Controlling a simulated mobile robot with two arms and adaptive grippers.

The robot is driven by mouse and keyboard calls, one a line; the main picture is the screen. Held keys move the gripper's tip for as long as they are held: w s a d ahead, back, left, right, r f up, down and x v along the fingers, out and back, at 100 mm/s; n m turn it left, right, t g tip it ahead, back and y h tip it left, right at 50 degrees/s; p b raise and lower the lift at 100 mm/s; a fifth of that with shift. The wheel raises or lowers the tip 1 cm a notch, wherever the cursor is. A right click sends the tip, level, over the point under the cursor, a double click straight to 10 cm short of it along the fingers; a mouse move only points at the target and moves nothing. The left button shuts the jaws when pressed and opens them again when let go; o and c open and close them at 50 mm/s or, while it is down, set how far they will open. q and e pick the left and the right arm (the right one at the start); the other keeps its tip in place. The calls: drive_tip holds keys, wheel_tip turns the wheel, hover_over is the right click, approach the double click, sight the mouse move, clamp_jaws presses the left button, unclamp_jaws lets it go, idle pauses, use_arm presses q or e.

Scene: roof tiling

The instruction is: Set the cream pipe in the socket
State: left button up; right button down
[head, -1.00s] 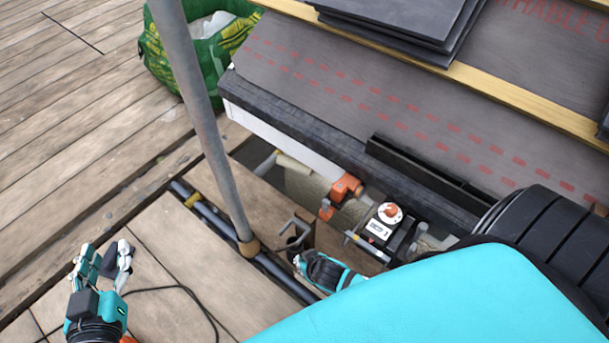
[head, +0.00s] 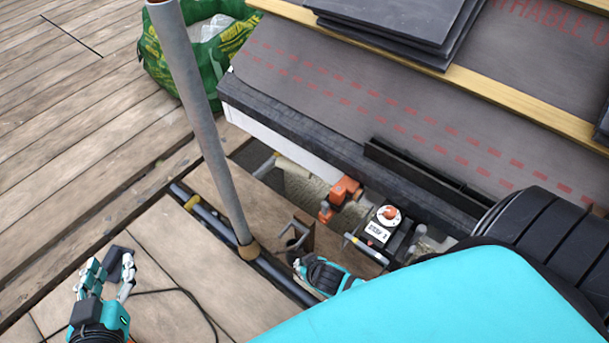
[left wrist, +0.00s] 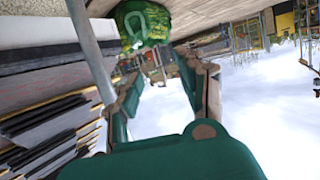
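A short cream pipe (head: 294,167) lies low beside the white wall under the roof edge in the head view. It looks roughly level, and its right end is near an orange fitting (head: 345,190). I cannot tell which part is the socket. My left gripper (head: 117,268) is above the boards at the lower left, well away from the pipe. In the left wrist view its fingers (left wrist: 163,95) are apart with nothing between them. My right gripper (head: 299,262) is beside a brown block with a metal handle (head: 300,235). Its fingers are partly hidden.
A grey upright pole (head: 212,130) stands between my left gripper and the roof edge. A black box with an orange knob (head: 382,225) is right of my right gripper. A green bag (head: 205,55) and stacked slates (head: 400,25) are farther back. A black cable crosses the boards.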

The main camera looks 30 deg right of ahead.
use_arm(q)
drive_tip(key=shift+s+f, duration=0.1)
drive_tip(key=shift+s+a+f, duration=0.1)
drive_tip(key=shift+f, duration=0.1)
use_arm(e)
drive_tip(key=shift+s, duration=0.1)
use_arm(q)
drive_tip(key=shift+s+a+f+g+y+p, duration=0.15)
drive_tip(key=shift+s+f+g, duration=0.15)
drive_tip(key=shift+f, duration=0.1)
drive_tip(key=shift+s+a+f+g+y+p, duration=0.1)
drive_tip(key=shift+s+f+g+y+p, duration=0.1)
drive_tip(key=shift+f+g, duration=0.15)
use_arm(e)
drive_tip(key=shift+s+a+r, duration=0.1)
drive_tip(key=shift+s+r, duration=0.1)
drive_tip(key=shift+s, duration=0.05)
use_arm(q)
drive_tip(key=shift+s+a+f, duration=0.1)
drive_tip(key=shift+s+f, duration=0.05)
drive_tip(key=shift+f, duration=0.05)
use_arm(e)
drive_tip(key=shift+s, duration=0.1)
use_arm(q)
drive_tip(key=shift+s+a+f+g, duration=0.15)
drive_tip(key=shift+s+f+g, duration=0.15)
drive_tip(key=shift+f+g, duration=0.15)
use_arm(e)
drive_tip(key=shift+s+r, duration=0.1)
